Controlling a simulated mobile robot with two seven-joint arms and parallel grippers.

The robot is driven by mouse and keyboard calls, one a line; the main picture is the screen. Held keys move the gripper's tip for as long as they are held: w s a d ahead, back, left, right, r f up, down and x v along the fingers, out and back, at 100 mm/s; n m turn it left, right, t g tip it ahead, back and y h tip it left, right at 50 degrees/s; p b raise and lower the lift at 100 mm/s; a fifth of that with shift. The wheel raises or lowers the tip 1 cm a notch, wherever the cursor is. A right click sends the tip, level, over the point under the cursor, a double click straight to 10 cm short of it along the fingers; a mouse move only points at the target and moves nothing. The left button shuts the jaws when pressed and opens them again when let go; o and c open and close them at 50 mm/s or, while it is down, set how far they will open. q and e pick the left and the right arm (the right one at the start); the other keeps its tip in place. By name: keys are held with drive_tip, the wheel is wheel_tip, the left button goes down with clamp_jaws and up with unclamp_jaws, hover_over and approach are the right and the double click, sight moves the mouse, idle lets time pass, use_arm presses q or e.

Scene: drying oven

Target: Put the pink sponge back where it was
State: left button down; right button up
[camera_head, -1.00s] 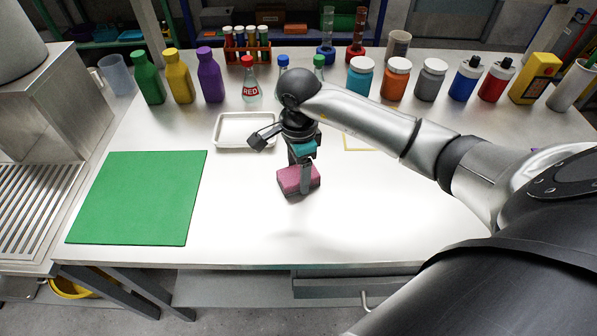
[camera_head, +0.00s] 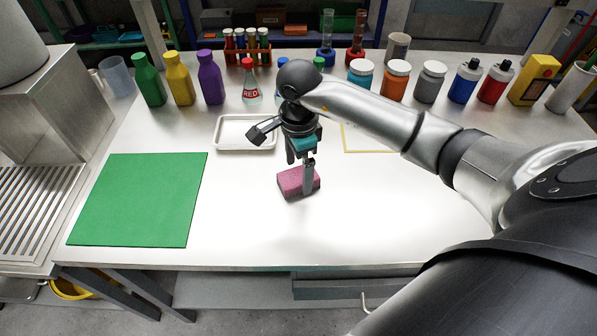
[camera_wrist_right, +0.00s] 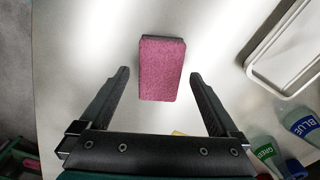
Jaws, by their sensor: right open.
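The pink sponge (camera_head: 297,183) lies on the white table, right of the green mat and in front of the white tray. In the right wrist view the sponge (camera_wrist_right: 162,68) sits flat, beyond and between the two fingertips. My right gripper (camera_head: 300,172) is just above and behind the sponge, pointing down. Its fingers (camera_wrist_right: 159,72) are spread, with nothing held between them. One finger overlaps the sponge in the head view, and I cannot tell whether it touches. My left gripper is not in view.
The green mat (camera_head: 137,199) lies on the left. The white tray (camera_head: 231,146) is behind the gripper, and a yellow-edged outline (camera_head: 365,150) is to its right. Bottles and jars, such as the purple bottle (camera_head: 210,78), line the back.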

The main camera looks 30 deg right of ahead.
sight(298, 175)
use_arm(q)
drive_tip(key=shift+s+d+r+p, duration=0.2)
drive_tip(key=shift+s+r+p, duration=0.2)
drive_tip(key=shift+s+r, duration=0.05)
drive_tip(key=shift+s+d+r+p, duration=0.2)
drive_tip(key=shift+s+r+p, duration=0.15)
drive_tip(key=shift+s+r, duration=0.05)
use_arm(e)
wheel_tip(298, 175, up, 10)
